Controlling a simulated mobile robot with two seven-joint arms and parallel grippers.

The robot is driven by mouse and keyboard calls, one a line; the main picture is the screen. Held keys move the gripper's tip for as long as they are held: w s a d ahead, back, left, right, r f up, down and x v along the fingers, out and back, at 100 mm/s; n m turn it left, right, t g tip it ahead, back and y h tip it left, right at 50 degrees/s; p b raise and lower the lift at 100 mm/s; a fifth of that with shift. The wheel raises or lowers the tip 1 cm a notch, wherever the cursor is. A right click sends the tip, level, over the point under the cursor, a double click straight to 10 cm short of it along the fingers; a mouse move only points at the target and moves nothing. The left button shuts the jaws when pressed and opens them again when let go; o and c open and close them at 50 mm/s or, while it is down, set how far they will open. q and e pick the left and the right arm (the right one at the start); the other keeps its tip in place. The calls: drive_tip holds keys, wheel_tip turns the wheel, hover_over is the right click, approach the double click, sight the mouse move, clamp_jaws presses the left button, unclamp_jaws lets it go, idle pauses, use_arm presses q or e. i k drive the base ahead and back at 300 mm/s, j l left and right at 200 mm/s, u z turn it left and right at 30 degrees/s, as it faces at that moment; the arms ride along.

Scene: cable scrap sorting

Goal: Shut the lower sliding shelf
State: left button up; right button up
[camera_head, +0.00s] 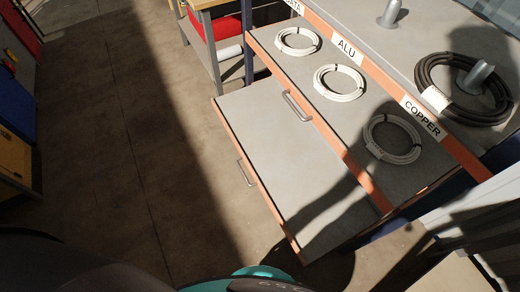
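The lower sliding shelf (275,160) is a flat grey board with an orange front edge. It is pulled out to the left, beyond the shelf above it, and its visible surface is empty. A metal handle (245,172) sits on its front edge. The part of the board under the upper shelf is hidden. Neither of my grippers is in view. A dark shadow lies across the right part of the lower shelf.
Above it, another grey shelf (345,112) with its own handle (297,106) carries three white cable coils. The top surface, labelled ALU and COPPER, holds a black coil (464,88) around a peg. Bare floor (130,170) lies left.

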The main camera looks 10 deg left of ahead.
sight(317, 203)
drive_tip(key=u, duration=0.45)
drive_tip(key=k, duration=0.85)
drive_tip(key=k+z, duration=0.15)
drive_tip(key=z, duration=0.25)
drive_tip(key=k+z, duration=0.1)
drive_tip(key=z, duration=0.3)
drive_tip(key=k+l+z, duration=0.15)
drive_tip(key=z, duration=2)
drive_tip(key=j+z, duration=0.25)
drive_tip(key=z, duration=0.15)
drive_tip(key=k+j+z, duration=0.15)
drive_tip(key=z, duration=0.25)
drive_tip(key=k+j+z, duration=0.15)
drive_tip(key=j+z, duration=0.25)
drive_tip(key=k+j, duration=0.7)
drive_tip(key=j, duration=0.15)
drive_tip(key=k+j, duration=0.75)
drive_tip(key=j, duration=0.15)
drive_tip(key=k+j, duration=0.7)
drive_tip(key=j, duration=0.15)
drive_tip(key=k+j, duration=0.75)
drive_tip(key=j, duration=0.1)
